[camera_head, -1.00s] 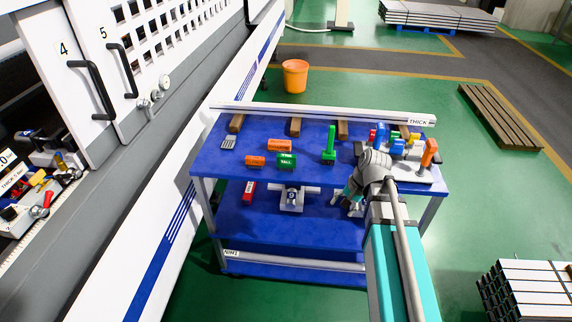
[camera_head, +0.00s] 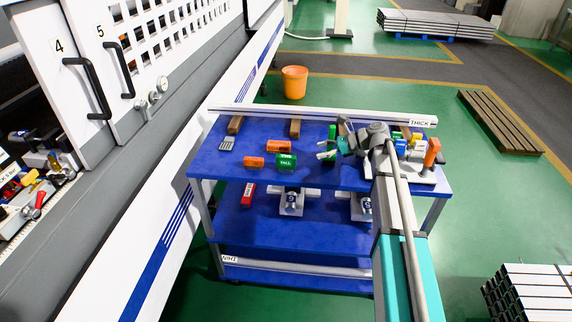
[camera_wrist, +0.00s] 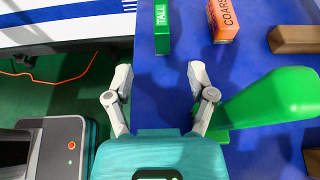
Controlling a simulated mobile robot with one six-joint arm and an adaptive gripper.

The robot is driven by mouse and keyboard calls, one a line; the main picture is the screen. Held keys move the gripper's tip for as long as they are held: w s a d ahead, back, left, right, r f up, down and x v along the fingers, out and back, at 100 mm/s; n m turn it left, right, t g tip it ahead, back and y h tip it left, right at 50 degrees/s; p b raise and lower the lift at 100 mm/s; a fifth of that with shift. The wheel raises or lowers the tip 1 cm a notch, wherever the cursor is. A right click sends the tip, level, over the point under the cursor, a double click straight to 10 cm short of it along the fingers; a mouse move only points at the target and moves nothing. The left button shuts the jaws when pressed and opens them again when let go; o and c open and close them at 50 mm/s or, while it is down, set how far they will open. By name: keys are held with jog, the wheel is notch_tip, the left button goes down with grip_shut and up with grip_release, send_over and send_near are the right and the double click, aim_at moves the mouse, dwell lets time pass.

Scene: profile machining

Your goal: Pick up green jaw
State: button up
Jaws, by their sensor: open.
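A green block marked TALL (camera_head: 286,161) lies on the blue table top. In the wrist view this block (camera_wrist: 162,27) is at top centre, ahead of the gap between my fingers. A second green thing, upright with a tall handle (camera_wrist: 265,100), stands just right of my right finger; in the head view this green upright (camera_head: 332,131) is partly hidden behind my gripper. Which one is the green jaw I cannot tell. My gripper (camera_head: 323,149) is open and empty over the table, pointing left; its spread fingers (camera_wrist: 160,76) also show in the wrist view.
An orange block marked COARSE (camera_wrist: 223,20) and a second orange block (camera_head: 254,162) lie near the TALL block. Brown wooden blocks (camera_head: 236,125) and a white THICK bar (camera_head: 320,115) line the back. Coloured tools crowd the right end. The table's left front is mostly clear.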

aim_at(290, 156)
dwell(0.3)
jog(key=b+x, duration=0.3)
jog(key=x, duration=0.4)
jog(key=shift+a+f, duration=0.25)
jog(key=shift+a, duration=0.05)
jog(key=shift+a+f, duration=0.1)
jog(key=shift+a, duration=0.35)
jog(key=shift+a, duration=0.1)
jog(key=shift+b+x, duration=0.9)
jog(key=shift+x, duration=1.6)
jog(key=shift+w, duration=0.2)
grip_shut()
